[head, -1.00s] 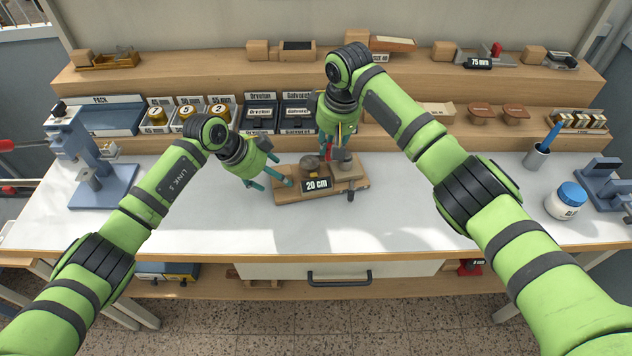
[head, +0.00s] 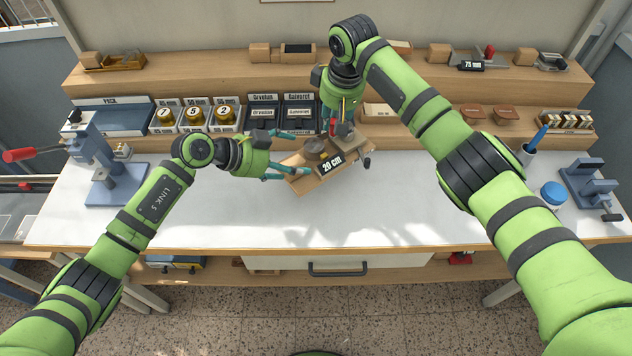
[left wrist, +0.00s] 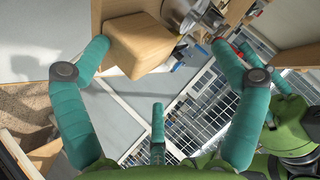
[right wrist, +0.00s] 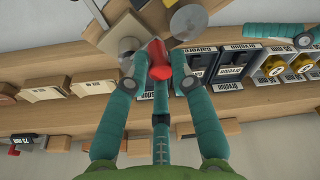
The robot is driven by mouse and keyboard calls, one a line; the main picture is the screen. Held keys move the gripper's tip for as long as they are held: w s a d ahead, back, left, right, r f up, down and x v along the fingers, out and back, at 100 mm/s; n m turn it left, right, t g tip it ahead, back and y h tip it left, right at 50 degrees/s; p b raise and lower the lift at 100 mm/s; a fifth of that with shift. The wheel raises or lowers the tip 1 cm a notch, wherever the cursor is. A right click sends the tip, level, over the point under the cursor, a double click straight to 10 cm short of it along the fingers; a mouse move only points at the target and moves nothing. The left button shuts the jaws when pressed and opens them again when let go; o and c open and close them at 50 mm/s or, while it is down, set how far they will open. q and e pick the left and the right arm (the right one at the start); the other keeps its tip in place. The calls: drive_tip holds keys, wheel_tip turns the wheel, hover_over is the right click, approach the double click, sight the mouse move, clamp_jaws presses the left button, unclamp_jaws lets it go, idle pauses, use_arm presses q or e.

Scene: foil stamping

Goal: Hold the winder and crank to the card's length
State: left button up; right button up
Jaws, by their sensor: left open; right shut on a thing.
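My left gripper (head: 309,155) is open at the winder's left end. In the left wrist view the base's wooden end (left wrist: 140,45) lies between its spread fingers. My right gripper (head: 333,126) is above the winder, shut on the red crank handle (right wrist: 158,62), which shows between its fingertips in the right wrist view. I cannot make out the card.
Behind the winder stand bins of foil rolls (head: 195,117) and dark boxes (head: 299,112) on the shelf. A blue press (head: 103,165) is at the left; a blue-lidded jar (head: 553,195) and a pen cup are at the right. The table's front middle (head: 330,225) is clear.

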drive_tip(key=shift+s+a+f, duration=0.2)
drive_tip(key=shift+s+a, duration=0.3)
drive_tip(key=shift+a, duration=0.15)
clamp_jaws()
use_arm(q)
wheel_tip(320, 180, up, 11)
drive_tip(key=d+n+t+h, duration=0.2)
drive_tip(key=n+t+h, duration=0.2)
drive_tip(key=t, duration=0.5)
drive_tip(key=shift+n, duration=0.3)
use_arm(e)
drive_tip(key=shift+w+d+f, duration=0.1)
drive_tip(key=shift+d+f, duration=0.05)
drive_tip(key=shift+d, duration=0.05)
